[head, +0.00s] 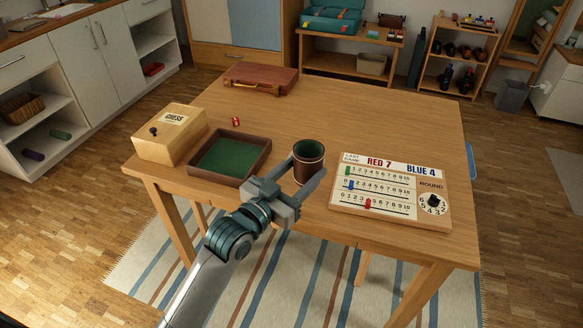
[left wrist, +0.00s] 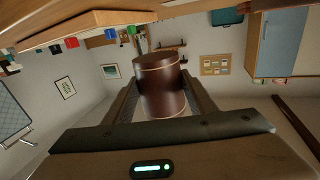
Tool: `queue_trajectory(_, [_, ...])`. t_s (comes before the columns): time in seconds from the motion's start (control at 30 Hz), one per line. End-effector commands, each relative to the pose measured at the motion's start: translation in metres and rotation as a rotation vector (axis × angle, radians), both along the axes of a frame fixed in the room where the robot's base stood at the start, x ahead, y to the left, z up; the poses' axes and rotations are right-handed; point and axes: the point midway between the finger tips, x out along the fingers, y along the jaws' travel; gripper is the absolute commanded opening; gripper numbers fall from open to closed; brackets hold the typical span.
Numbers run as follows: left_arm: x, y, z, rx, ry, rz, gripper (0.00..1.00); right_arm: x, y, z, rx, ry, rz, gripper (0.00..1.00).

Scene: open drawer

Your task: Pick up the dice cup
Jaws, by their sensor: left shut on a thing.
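The dice cup (head: 308,166) is dark brown with a green inside and light bands near its rim. It is upright at the table's front middle, between the green-lined tray and the scoreboard. My left gripper (head: 306,168) is shut on it, one finger on each side. In the left wrist view the cup (left wrist: 161,85) sits between the two fingers. Whether its base touches the table cannot be told. My right gripper is not in view.
The tray (head: 265,153) with green lining lies left of the cup, the scoreboard (head: 390,213) right of it. A wooden chess box (head: 160,145), a red die (head: 236,121) and a brown case (head: 261,77) are also on the wooden table (head: 370,110). The table's back right is clear.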

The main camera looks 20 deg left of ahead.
Motion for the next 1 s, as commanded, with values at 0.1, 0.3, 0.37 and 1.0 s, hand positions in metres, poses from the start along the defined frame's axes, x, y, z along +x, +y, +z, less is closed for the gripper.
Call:
queue_trajectory(0.1, [-0.012,-0.019,0.015,-0.005,-0.001,-0.001,0.28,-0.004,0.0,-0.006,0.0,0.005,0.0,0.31])
queue_trajectory(0.3, [-0.025,-0.04,0.029,-0.003,0.0,0.0,0.28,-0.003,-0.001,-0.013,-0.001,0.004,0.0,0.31])
queue_trajectory(0.37, [-0.028,-0.044,0.032,-0.001,-0.001,0.0,0.28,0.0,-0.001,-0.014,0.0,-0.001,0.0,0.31])
queue_trajectory(1.0, [-0.031,-0.049,0.035,-0.001,0.0,0.0,0.28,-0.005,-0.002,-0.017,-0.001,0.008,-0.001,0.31])
